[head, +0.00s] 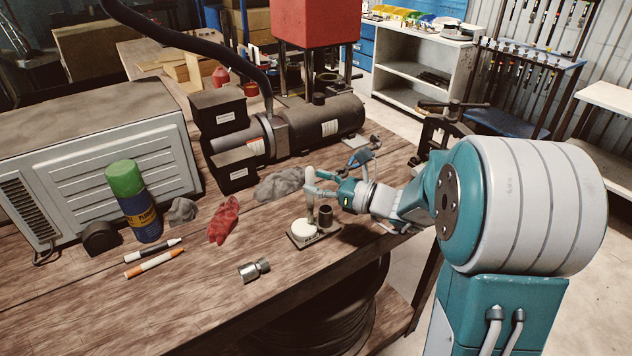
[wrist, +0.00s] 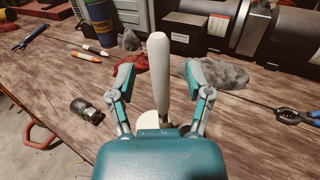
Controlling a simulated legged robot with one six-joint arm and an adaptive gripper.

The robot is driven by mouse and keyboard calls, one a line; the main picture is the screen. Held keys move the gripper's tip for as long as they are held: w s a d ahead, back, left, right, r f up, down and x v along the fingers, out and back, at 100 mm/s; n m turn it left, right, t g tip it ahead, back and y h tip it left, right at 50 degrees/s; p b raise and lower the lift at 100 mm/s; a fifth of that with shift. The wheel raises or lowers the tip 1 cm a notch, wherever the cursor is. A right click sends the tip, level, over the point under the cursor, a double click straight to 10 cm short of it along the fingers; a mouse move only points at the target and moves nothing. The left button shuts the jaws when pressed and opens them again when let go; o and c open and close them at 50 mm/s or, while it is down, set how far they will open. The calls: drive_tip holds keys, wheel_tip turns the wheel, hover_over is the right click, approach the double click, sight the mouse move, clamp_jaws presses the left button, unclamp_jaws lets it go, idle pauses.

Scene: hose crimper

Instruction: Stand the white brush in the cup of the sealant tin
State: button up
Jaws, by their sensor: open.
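The white brush (head: 310,175) stands roughly upright at the sealant tin (head: 305,228), which has a pale round top and sits on a small base near the bench's front edge. A dark cup (head: 326,214) stands just right of the tin's pale top. The brush's lower end is by the tin and cup; I cannot tell whether it is inside the cup. My gripper (head: 313,187) reaches in from the right at handle height. In the wrist view the brush handle (wrist: 158,75) rises between the spread fingers of my gripper (wrist: 159,88), with gaps on both sides.
A metal fitting (head: 254,270) lies left of the tin. The crimper machine (head: 315,118) stands behind. Bare wood lies at front left.

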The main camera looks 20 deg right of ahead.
drive_tip(key=v, duration=1.1)
drive_tip(key=shift+s+d, duration=0.2)
drive_tip(key=shift+d, duration=0.05)
idle(0.3)
drive_tip(key=s+a+f+n+g+h, duration=0.1)
drive_tip(key=s+a+n+g+h, duration=0.2)
drive_tip(key=s+a+n+g, duration=0.8)
drive_tip(key=s+n+t+h, duration=0.2)
drive_tip(key=s+n+h, duration=0.1)
drive_tip(key=n+h, duration=0.2)
drive_tip(key=s+d+r+n+t+h, duration=0.1)
drive_tip(key=s+n+h, duration=0.3)
drive_tip(key=n, duration=0.6)
drive_tip(key=shift+s+r+n+t+h, duration=0.2)
drive_tip(key=shift+s+n+t+h, duration=0.1)
drive_tip(key=shift+t+h, duration=0.35)
